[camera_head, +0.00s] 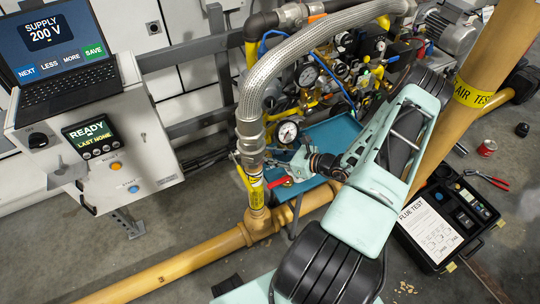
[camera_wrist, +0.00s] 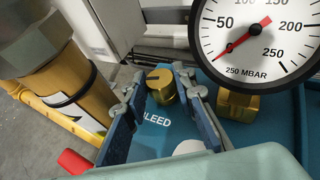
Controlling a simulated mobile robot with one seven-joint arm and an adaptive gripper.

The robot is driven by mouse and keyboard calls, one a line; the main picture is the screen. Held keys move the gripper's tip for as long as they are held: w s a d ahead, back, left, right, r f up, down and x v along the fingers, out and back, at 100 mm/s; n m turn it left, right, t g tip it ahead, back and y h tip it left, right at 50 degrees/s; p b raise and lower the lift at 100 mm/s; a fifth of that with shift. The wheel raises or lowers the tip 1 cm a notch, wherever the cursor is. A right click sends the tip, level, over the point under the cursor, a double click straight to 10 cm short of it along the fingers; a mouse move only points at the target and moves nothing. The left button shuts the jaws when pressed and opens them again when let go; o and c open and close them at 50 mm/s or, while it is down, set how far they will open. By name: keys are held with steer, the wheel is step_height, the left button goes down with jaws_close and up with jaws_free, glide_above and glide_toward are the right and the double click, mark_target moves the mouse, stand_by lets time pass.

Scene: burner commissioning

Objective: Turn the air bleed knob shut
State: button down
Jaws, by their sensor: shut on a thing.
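The brass air bleed knob (camera_wrist: 161,86) stands on a blue panel (camera_wrist: 172,140) lettered "BLEED" in the wrist view. My gripper (camera_wrist: 158,80) has one finger on each side of the knob and is shut on it. The knob has a slot or line on its top. In the head view my gripper (camera_head: 301,163) reaches in over the blue tray-like panel (camera_head: 335,134), and the knob is too small or hidden to make out there.
A pressure gauge (camera_wrist: 262,35) marked 250 MBAR is close at upper right; it also shows in the head view (camera_head: 288,132). A yellow pipe (camera_wrist: 62,85) and a red lever (camera_wrist: 74,161) lie left. A braided hose (camera_head: 300,50) arches above.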

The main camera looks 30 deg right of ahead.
steer(key=shift+r+m+h, duration=0.1)
steer(key=shift+m+h, duration=0.2)
steer(key=shift+m, duration=0.1)
steer(key=shift+s+a+m+t+h+p, duration=0.1)
steer(key=shift+m+t+h+p, duration=0.2)
steer(key=shift+m+h+p, duration=0.35)
steer(key=shift+s+a+m+t+h+p, duration=0.1)
steer(key=shift+m+t+h+p, duration=0.2)
steer(key=shift+m+h+p, duration=0.3)
steer(key=shift+a+m+t+h+p, duration=0.1)
steer(key=shift+m+t+h+p, duration=0.3)
steer(key=shift+m+h+p, duration=1.15)
steer(key=shift+w, duration=0.1)
steer(key=c, duration=1.9)
jaws_free()
steer(key=v, duration=1.2)
steer(key=shift+a, duration=0.2)
